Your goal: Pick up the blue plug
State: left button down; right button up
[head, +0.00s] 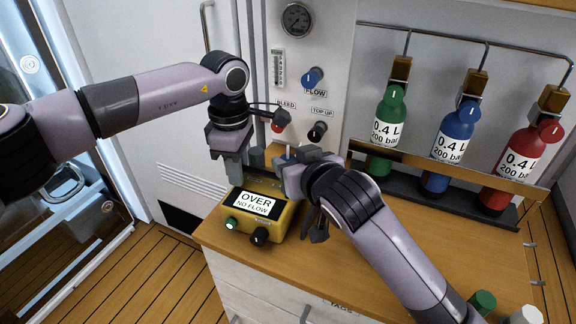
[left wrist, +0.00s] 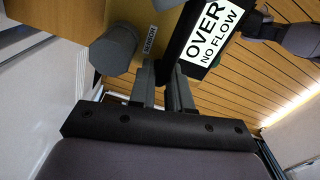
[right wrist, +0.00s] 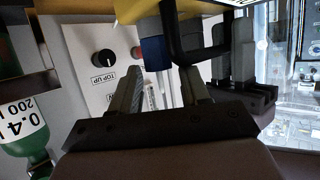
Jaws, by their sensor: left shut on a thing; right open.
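The blue plug (right wrist: 154,55) shows in the right wrist view, upper middle, beside a black handle (right wrist: 190,58). In the head view a small blue bit of the plug (head: 288,152) shows by my right gripper (head: 287,165). My right gripper (right wrist: 163,82) is open, and the plug appears just beyond and between its fingertips, not gripped. My left gripper (head: 234,172) is shut on what looks like the handle of the yellow box (head: 284,222); its fingers also show in the left wrist view (left wrist: 163,80). The box's screen reads OVER, NO FLOW.
Green (head: 386,132), blue (head: 455,145) and red (head: 508,165) bottles stand in a rack at the back right. A panel (head: 345,75) with gauge and knobs rises behind the box.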

aim_at(288, 159)
pick_arm(q)
jog(key=shift+r, duration=0.1)
pick_arm(e)
jog(key=shift+f+x, duration=0.25)
jog(key=shift+x, duration=1.3)
jog(key=shift+s+d+f, duration=0.1)
jog(key=shift+s+f, duration=0.05)
jog(key=c, duration=0.7)
notch_tip(288, 159, up, 4)
jog(key=shift+r, duration=0.1)
jog(key=s+d, duration=0.3)
jog(key=s, duration=0.5)
jog(key=s+d, duration=0.4)
jog(key=s, duration=0.4)
notch_tip(288, 159, up, 5)
jog(key=shift+s+r, duration=0.1)
jog(key=shift+s, duration=0.05)
